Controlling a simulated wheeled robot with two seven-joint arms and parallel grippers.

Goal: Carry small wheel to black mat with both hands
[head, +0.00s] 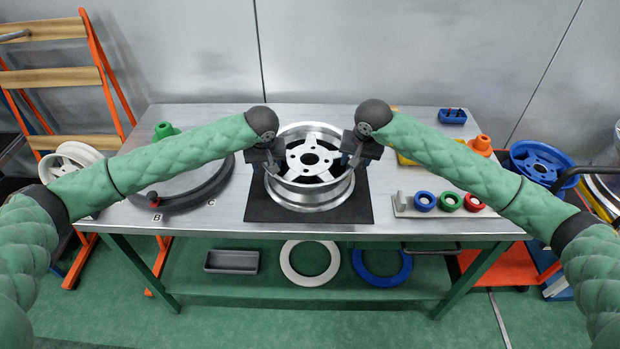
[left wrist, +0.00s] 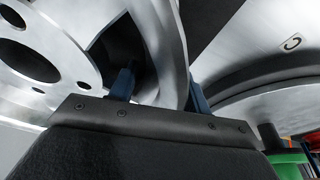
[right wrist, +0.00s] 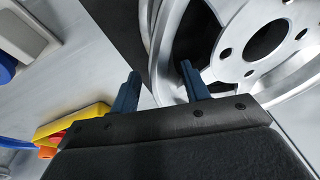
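The small wheel (head: 312,195), a silver spoked rim, lies flat over the black mat (head: 352,212) at the middle of the table and appears to rest on it. My left gripper (head: 270,168) is at the wheel's left side. In the left wrist view, its blue fingers (left wrist: 160,90) stand apart on either side of the rim wall. My right gripper (head: 350,160) is at the wheel's right side. In the right wrist view, its fingers (right wrist: 160,88) straddle the rim (right wrist: 163,50), with a gap beside one finger. The exact finger contact is partly hidden.
A round grey plate (head: 195,195) with a red knob lies left of the mat. A holder with blue, green and red rings (head: 450,202) stands to the right. A blue wheel (head: 540,162) is beyond the right edge, a white wheel (head: 70,160) beyond the left. The shelf below holds rings.

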